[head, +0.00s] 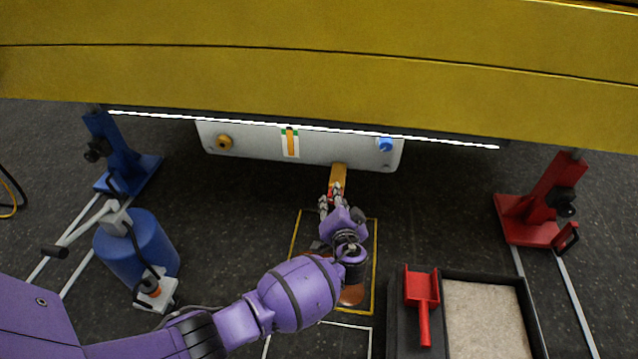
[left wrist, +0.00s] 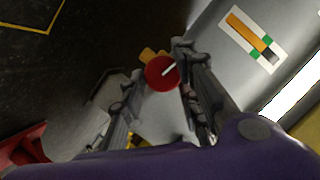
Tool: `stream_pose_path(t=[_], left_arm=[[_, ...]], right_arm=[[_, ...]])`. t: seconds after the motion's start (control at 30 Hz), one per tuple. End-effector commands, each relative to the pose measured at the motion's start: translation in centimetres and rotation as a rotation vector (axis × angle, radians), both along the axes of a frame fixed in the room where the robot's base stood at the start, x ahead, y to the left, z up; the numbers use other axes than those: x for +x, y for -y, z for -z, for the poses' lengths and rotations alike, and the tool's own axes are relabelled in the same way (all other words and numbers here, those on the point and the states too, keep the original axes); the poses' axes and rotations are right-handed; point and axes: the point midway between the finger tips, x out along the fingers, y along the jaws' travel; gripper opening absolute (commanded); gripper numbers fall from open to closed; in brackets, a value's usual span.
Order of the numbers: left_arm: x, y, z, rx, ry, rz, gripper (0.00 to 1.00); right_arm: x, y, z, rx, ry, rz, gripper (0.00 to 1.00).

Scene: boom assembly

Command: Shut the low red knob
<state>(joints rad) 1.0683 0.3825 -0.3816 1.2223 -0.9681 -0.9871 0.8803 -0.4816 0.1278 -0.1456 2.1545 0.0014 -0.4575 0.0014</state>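The low red knob (left wrist: 160,72) is a round red disc with a white pointer line. It sits on a brass-coloured fitting (head: 338,177) under the white panel (head: 350,152). In the head view only a sliver of red shows beside my left gripper (head: 331,203). In the left wrist view my left gripper (left wrist: 158,85) is open, with one finger on each side of the knob. The right finger appears close to the knob's edge; I cannot tell whether it touches. My right gripper is not in view.
The panel carries an orange knob (head: 224,142), a level gauge (head: 290,142) and a blue knob (head: 384,145). A yellow boom (head: 320,60) spans above. A blue stand (head: 122,150) and blue tank (head: 137,248) stand left; a red stand (head: 532,205) and black tray (head: 463,277) stand right.

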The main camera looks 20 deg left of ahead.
Motion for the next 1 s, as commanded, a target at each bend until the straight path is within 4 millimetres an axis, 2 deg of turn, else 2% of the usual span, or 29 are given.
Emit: stream_pose_path(t=[0.03, 0.13, 0.17, 1.0], left_arm=[[0.16, 0.25, -0.03, -0.004, 0.000, 0.004, 0.15], [0.14, 0.31, 0.03, -0.005, -0.001, 0.006, 0.02], [0.14, 0.32, 0.05, -0.005, -0.001, 0.006, 0.01], [-0.11, 0.71, 0.50, -0.059, 0.005, 0.011, 0.01]], right_arm=[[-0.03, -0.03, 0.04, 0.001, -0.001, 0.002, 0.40], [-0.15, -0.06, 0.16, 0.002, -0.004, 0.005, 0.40], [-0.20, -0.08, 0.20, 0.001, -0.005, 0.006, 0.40], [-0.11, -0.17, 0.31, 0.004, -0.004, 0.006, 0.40]])
